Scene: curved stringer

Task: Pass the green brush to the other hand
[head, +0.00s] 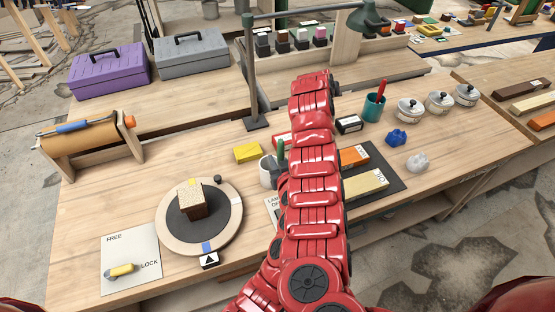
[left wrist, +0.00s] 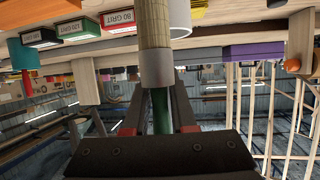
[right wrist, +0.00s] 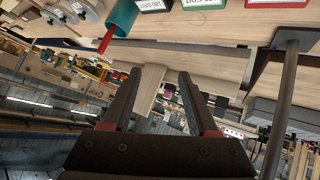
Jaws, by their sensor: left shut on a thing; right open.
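The green brush (left wrist: 160,112) is between the fingers of my left gripper (left wrist: 160,82) in the left wrist view. Its green handle lies toward the palm; its grey collar and pale end extend past the fingertips. In the head view a green handle (head: 280,149) shows beside my red arm, close to a white cup (head: 265,165); the arm hides much of this spot. My right gripper (right wrist: 160,75) is open and empty in the right wrist view, its two dark fingers apart. I cannot make out the right gripper in the head view.
On the bench stand a turntable (head: 172,233) bearing a block, a yellow box (head: 247,152), a teal cup (head: 373,107) and several lidded pots. A lamp post (head: 250,75) rises behind. Purple (head: 110,73) and grey (head: 192,55) toolboxes stand back left. The bench's left front is partly clear.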

